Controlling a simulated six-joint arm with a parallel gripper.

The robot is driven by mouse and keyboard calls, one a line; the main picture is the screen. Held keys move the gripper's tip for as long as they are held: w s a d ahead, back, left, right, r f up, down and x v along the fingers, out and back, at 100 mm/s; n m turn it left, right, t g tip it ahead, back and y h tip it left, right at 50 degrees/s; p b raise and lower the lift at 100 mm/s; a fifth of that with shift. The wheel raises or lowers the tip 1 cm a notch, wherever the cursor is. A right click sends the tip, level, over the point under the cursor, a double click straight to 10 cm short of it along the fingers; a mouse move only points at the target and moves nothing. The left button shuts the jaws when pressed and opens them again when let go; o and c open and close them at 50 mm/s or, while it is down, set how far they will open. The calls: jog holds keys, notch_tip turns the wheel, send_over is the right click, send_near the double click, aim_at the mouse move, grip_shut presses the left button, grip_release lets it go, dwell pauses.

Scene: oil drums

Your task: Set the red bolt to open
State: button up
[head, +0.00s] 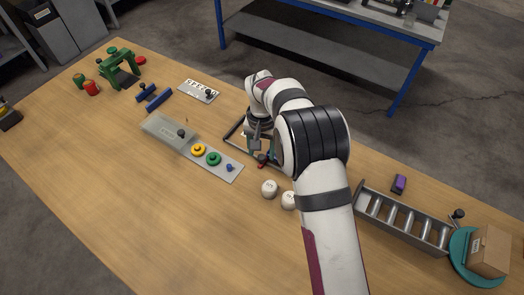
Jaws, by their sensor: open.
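A small red part (261,165), likely the red bolt, shows at the front edge of a dark frame (233,129) on the table. My arm hides much of the frame and whatever lies to its right. My gripper (262,155) is open and points down over the frame, close above the red part. I cannot tell whether it touches it. The bolt's position, open or shut, is too small to make out.
Two white round pieces (269,188) stand in front. A roller tray (401,221) is at right. The front left tabletop is clear.

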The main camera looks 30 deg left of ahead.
jog(key=shift+f, duration=0.7)
grip_shut()
dwell(1.0)
